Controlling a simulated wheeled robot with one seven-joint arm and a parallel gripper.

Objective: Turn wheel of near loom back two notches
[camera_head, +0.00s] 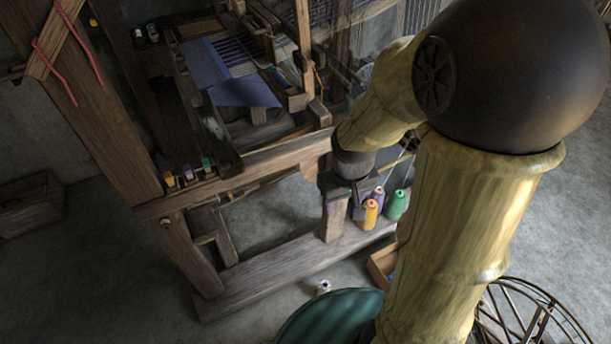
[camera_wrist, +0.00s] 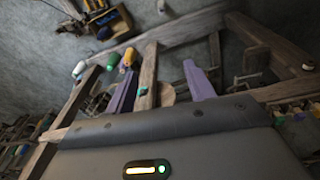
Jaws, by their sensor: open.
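The near loom (camera_head: 275,157) is a dark wooden frame with blue cloth (camera_head: 245,92) on it. My gripper (camera_wrist: 161,90) is open, with its two purple fingers spread apart in the wrist view. Whether the round piece is part of the loom's wheel I cannot tell. In the head view my wrist is by the right end of the loom's front beam, and my arm hides what lies behind it. No notched wheel can be made out for sure.
Orange (camera_head: 370,214) and green (camera_head: 395,205) thread cones stand on the low beam beside my wrist. A small wooden box (camera_head: 382,264) is on the floor. A spoked wheel (camera_head: 530,318) stands at bottom right. The floor at left is mostly clear.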

